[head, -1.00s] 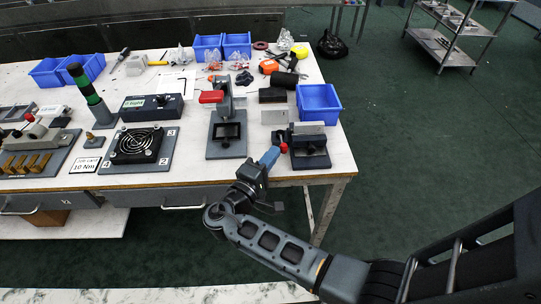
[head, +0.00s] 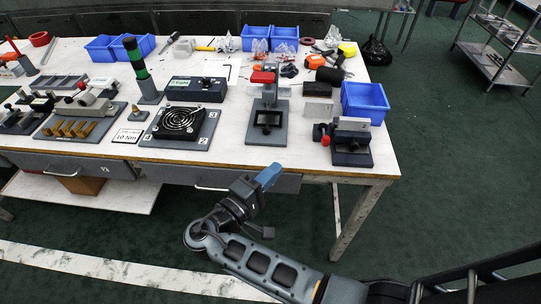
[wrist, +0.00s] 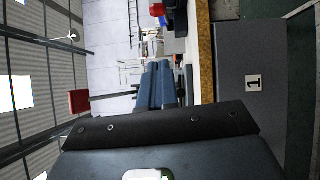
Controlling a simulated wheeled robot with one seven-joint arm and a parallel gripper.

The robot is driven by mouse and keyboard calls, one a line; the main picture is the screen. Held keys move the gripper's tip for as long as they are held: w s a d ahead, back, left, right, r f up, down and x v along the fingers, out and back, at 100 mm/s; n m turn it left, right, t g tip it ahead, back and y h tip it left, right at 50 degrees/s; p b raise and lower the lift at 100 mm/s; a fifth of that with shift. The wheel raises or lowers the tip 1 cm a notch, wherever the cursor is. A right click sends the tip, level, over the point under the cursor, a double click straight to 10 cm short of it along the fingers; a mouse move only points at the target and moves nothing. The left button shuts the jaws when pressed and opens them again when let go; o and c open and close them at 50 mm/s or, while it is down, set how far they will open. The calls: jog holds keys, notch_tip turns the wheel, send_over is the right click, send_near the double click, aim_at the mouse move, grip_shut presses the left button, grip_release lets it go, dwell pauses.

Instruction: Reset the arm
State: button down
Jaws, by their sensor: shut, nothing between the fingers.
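My gripper (head: 268,177) is at the front of the workbench (head: 225,158), in the middle of the head view, with its blue fingers shut and empty. It appears apart from the bench objects. In the wrist view its blue fingers (wrist: 158,86) lie together near the middle. A grey drawer front (wrist: 252,95) marked 1 and the bench's wooden edge show to their right.
On the bench stand a vise-like fixture (head: 351,142) with a red knob, a press with a red handle (head: 266,112), a fan plate (head: 181,122) and a blue bin (head: 365,101).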

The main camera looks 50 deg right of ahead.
jog(key=shift+a, duration=0.15)
jog(key=s+d+f+n+t+y, duration=0.2)
jog(key=s+f+n+t+y, duration=0.1)
jog(key=s+f, duration=0.3)
jog(key=s+a+f+n+t+y, duration=0.1)
jog(key=s+a+f+t+y, duration=0.1)
jog(key=s+f+y, duration=0.3)
jog(key=s+a+f+n+t+y, duration=0.1)
jog(key=s+a+f+t+y, duration=0.15)
jog(key=s+y, duration=0.4)
jog(key=s+a+r+m+t+y, duration=0.2)
jog(key=s+a+r+t+y, duration=0.1)
jog(key=s+a+r, duration=0.45)
jog(key=s+r+m+t, duration=0.2)
jog(key=r, duration=0.7)
jog(key=s+r+m+t+y, duration=0.1)
jog(key=r+m, duration=0.1)
jog(key=r, duration=0.7)
jog(key=shift+s+d+r+t, duration=0.2)
jog(key=shift+s+r+t, duration=0.1)
jog(key=shift+s+t, duration=0.05)
